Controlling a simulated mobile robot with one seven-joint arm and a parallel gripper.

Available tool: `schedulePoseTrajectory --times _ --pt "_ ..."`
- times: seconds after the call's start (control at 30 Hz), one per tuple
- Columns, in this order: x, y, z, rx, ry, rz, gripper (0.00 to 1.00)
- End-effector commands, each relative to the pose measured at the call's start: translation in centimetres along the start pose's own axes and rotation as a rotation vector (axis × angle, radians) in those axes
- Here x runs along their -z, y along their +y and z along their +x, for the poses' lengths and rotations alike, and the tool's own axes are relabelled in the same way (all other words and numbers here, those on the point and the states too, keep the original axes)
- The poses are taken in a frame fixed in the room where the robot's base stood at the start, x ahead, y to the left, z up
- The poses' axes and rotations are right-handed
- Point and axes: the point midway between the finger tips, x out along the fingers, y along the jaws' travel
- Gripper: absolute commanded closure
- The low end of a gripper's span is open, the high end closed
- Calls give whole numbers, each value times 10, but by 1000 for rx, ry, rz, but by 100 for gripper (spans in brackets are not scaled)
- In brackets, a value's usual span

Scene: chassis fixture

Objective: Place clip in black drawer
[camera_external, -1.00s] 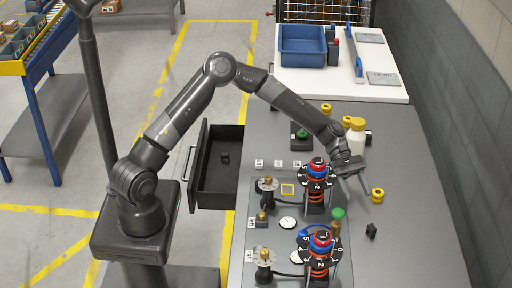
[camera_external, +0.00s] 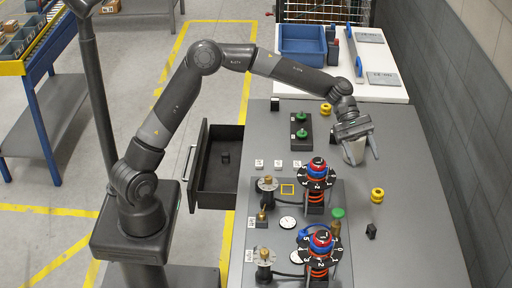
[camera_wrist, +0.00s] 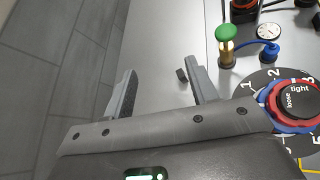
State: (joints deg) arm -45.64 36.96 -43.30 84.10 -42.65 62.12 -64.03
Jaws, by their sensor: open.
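The black drawer (camera_external: 226,184) is pulled out at the left side of the grey table, and a small dark piece (camera_external: 225,157) lies in it. A small black block, which looks like a clip (camera_external: 371,231), sits on the right of the tabletop. It also appears in the wrist view (camera_wrist: 181,75), just left of the right finger. My gripper (camera_external: 364,158) is open, fingers pointing down, above the table's far right part. Another small black block (camera_external: 275,103) stands at the far left table edge.
Dial posts (camera_external: 317,172) and gauges fill the table's middle. A blue bin (camera_external: 303,46) is on the white table behind.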

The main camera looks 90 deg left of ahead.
Motion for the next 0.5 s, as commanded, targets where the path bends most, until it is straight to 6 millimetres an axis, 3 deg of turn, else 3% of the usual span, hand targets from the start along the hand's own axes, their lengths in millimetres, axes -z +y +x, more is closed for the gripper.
schedulePoseTrajectory --times 0.27,0.5 --pt "1 -13 31 133 125 572 47" --pt "4 -24 56 339 196 1199 47"
